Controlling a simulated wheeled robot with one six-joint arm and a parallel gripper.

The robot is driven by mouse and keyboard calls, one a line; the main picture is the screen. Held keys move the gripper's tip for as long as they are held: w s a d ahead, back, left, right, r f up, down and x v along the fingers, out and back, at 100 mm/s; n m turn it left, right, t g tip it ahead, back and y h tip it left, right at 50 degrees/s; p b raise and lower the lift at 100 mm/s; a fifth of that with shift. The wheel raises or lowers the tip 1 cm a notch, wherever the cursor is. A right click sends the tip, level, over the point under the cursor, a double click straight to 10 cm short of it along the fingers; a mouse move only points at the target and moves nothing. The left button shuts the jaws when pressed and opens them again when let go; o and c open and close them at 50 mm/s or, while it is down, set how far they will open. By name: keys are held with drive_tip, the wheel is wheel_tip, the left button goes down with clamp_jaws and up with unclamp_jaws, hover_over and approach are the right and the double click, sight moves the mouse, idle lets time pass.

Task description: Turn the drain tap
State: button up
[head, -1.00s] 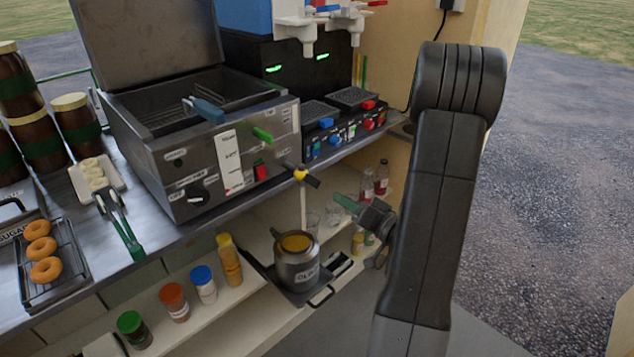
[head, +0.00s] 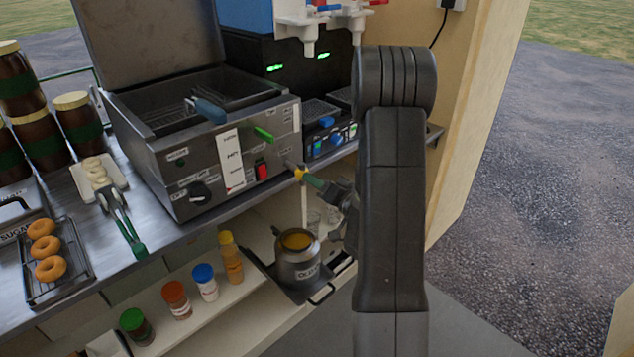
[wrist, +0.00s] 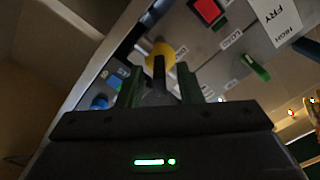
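The drain tap, with a yellow hub (head: 299,173), sits low on the front of the steel fryer (head: 190,175). In the wrist view the yellow hub (wrist: 160,52) and its black lever (wrist: 159,70) point toward me. My gripper (head: 313,181) is at the tap in the head view, its green fingertips covering the lever there. In the wrist view my gripper (wrist: 160,88) is open, with one green finger on each side of the lever and gaps visible between. A pale vertical strip runs below the tap toward a pot (head: 297,268) with yellowish contents.
The pot stands on a dark tray (head: 320,293) on the lower shelf. Several bottles, including a blue-capped one (head: 205,283), stand left of it. Tongs (head: 122,220) and a doughnut rack (head: 80,268) lie on the counter. Open ground is at the right.

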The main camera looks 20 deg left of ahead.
clamp_jaws()
drive_tip(key=shift+f+n+b, duration=0.15)
drive_tip(key=shift+n+b, duration=0.15)
drive_tip(key=shift+b, duration=0.75)
drive_tip(key=n+b, duration=0.2)
drive_tip(key=b, duration=0.1)
drive_tip(key=shift+f+n, duration=0.15)
drive_tip(key=shift+n, duration=0.15)
drive_tip(key=n+b, duration=0.3)
drive_tip(key=b, duration=0.2)
drive_tip(key=shift+n, duration=0.3)
drive_tip(key=shift+r+n+b, duration=0.25)
drive_tip(key=shift+n+b, duration=0.45)
drive_tip(key=shift+n, duration=0.1)
